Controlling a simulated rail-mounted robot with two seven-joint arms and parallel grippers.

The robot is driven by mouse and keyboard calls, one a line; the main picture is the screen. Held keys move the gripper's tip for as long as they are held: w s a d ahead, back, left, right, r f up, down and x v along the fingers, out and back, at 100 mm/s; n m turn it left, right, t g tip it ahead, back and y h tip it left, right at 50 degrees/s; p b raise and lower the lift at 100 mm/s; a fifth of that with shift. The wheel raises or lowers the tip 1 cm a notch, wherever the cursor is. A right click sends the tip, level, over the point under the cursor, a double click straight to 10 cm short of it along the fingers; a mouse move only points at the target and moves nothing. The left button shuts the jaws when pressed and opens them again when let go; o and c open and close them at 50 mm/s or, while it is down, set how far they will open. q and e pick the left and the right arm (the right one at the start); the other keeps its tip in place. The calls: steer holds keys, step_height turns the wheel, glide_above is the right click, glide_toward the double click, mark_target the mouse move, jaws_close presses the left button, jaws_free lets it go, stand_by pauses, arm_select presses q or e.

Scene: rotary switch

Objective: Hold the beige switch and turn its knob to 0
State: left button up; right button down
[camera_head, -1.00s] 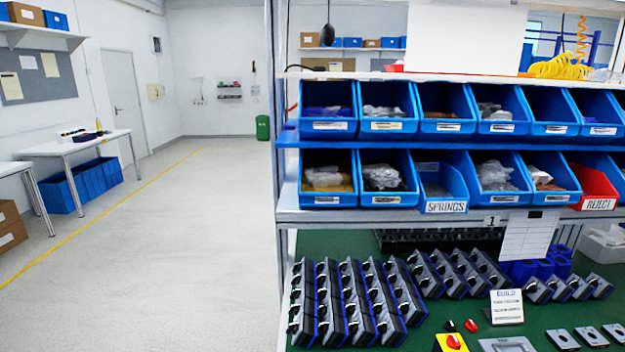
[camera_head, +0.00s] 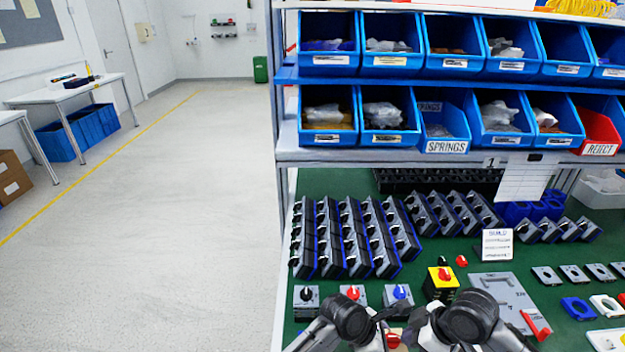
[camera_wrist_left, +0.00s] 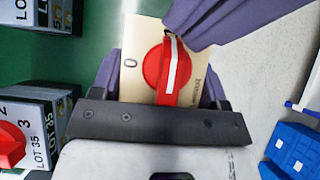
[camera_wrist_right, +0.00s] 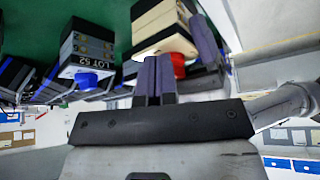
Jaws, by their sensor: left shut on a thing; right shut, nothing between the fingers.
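The beige switch (camera_wrist_left: 135,38) has a red knob (camera_wrist_left: 152,68) with a white stripe. In the left wrist view the stripe runs roughly up and down, and the printed 0 is left of the knob. My left gripper (camera_wrist_left: 160,78) is shut on the switch, one finger on each side. My right gripper (camera_wrist_right: 157,62) is shut and empty, its fingertips close beside the knob; I cannot tell whether they touch. The beige switch (camera_wrist_right: 158,28) and its red knob (camera_wrist_right: 178,66) also show in the right wrist view. In the head view my arms largely hide the switch.
Switches with black (camera_head: 306,294), red (camera_head: 352,292) and blue (camera_head: 399,292) knobs stand just behind the grippers. A yellow box (camera_head: 440,283) with a red knob stands to their right. A grey plate (camera_head: 505,295) is further right. Rows of switches (camera_head: 355,240) fill the bench behind.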

steer(key=shift+w, duration=0.2)
stand_by(0.3)
steer(key=shift+d, duration=0.3)
step_height(320, 180, up, 6)
stand_by(0.7)
steer(key=shift+d, duration=0.1)
step_height(320, 180, down, 6)
steer(key=s+a, duration=0.1)
steer(key=s, duration=0.2)
stand_by(0.8)
steer(key=shift+a, duration=0.1)
